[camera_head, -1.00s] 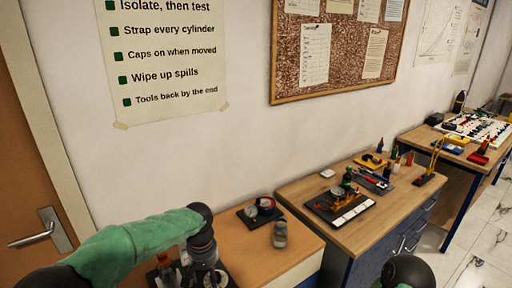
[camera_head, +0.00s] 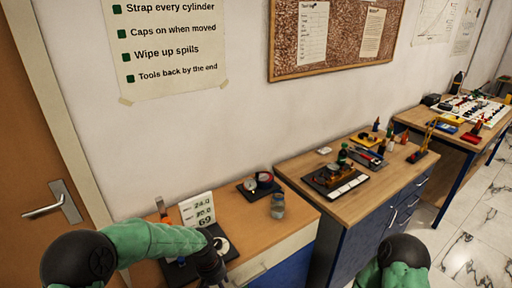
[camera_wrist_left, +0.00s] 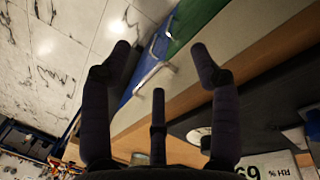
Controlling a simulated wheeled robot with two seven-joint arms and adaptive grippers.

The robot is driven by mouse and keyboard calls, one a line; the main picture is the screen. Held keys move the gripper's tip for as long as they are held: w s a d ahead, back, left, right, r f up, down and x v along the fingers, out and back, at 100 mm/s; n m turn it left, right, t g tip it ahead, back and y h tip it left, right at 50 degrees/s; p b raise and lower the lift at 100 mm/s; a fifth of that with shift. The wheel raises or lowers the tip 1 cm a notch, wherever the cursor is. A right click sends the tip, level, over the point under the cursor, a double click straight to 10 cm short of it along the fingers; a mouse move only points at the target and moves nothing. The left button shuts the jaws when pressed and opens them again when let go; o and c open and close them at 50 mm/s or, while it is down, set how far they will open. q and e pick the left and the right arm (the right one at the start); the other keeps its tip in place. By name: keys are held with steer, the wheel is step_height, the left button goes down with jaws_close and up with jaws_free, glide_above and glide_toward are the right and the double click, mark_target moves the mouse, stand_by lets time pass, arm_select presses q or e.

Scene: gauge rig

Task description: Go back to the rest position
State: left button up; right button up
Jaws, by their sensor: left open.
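In the head view my left arm comes in from the left, low over the near bench (camera_head: 262,232). Beyond the fingers are the bench front, a drawer handle (camera_wrist_left: 155,68) and the marble floor. Part of my right arm shows at the bottom right of the head view, but its gripper does not.
A white display card (camera_head: 198,211) stands on a dark base behind my left wrist. Two gauges (camera_head: 258,185) and a small jar (camera_head: 278,206) sit farther right on the bench. A second bench (camera_head: 385,192) holds a dark tray (camera_head: 325,184). A door (camera_head: 35,150) is at left.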

arm_select(q)
steer(key=s+d+f+n+h, duration=0.1)
steer(key=s+d+f+h, duration=0.1)
steer(key=s+f, duration=1.6)
steer(key=shift+s+f+t, duration=0.4)
steer(key=shift+s, duration=0.6)
